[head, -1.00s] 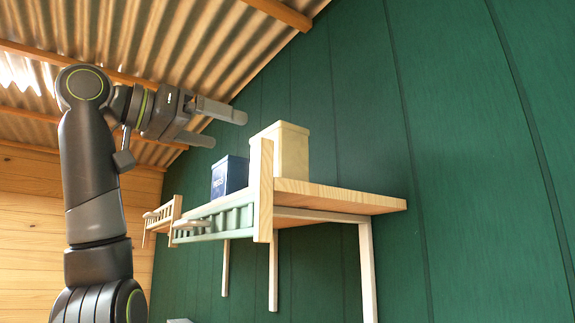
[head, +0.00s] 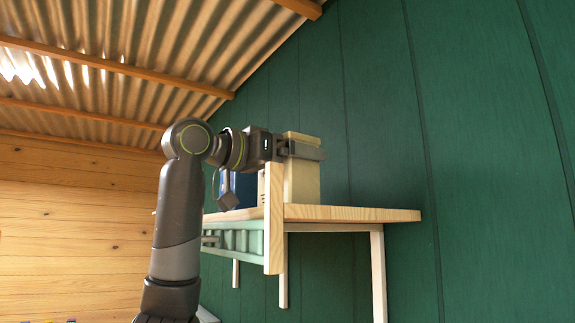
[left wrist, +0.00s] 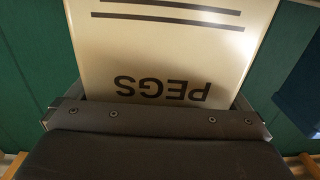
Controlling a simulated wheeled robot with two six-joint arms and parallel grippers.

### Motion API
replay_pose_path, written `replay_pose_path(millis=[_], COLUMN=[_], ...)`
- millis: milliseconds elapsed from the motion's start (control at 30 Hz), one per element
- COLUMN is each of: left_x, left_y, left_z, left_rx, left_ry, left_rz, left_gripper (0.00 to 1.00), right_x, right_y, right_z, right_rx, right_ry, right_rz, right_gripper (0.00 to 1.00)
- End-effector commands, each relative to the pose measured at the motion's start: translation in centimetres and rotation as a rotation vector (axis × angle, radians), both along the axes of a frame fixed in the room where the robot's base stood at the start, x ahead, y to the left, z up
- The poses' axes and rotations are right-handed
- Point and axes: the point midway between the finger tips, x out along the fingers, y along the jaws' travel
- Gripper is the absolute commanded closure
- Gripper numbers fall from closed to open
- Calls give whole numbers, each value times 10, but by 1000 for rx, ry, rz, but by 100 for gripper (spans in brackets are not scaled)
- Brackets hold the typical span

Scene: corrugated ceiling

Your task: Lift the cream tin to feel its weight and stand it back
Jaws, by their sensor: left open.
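The cream tin (head: 303,183) stands upright on the wooden shelf (head: 350,214), near its right end. In the left wrist view the cream tin (left wrist: 165,50) fills the middle, with "PEGS" and two dark stripes on it, upside down in the picture. My left gripper (head: 306,151) is open at the upper part of the tin, with a finger along its side. In the wrist view a finger shows at each side of the tin; I cannot tell whether they touch it. My right gripper is in neither view.
A blue tin (head: 243,188) stands left of the cream tin, partly behind my arm; it also shows in the wrist view (left wrist: 300,92). The shelf's right end is clear.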

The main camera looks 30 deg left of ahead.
Motion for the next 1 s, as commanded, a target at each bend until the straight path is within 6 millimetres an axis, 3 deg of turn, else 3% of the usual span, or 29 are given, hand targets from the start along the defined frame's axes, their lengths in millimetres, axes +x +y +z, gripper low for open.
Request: replay_pose_path(millis=[367, 667, 1000], left_x=[10, 10, 9], left_y=[-4, -4, -3], left_z=[0, 0, 1], left_rx=[0, 1, -1], left_ry=[-1, -1, -3], left_rz=[0, 1, 0], left_gripper=[0, 38, 38], right_x=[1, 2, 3], right_y=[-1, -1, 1], right_z=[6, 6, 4], right_rx=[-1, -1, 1], right_ry=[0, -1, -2], right_rz=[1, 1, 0], right_gripper=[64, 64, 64])
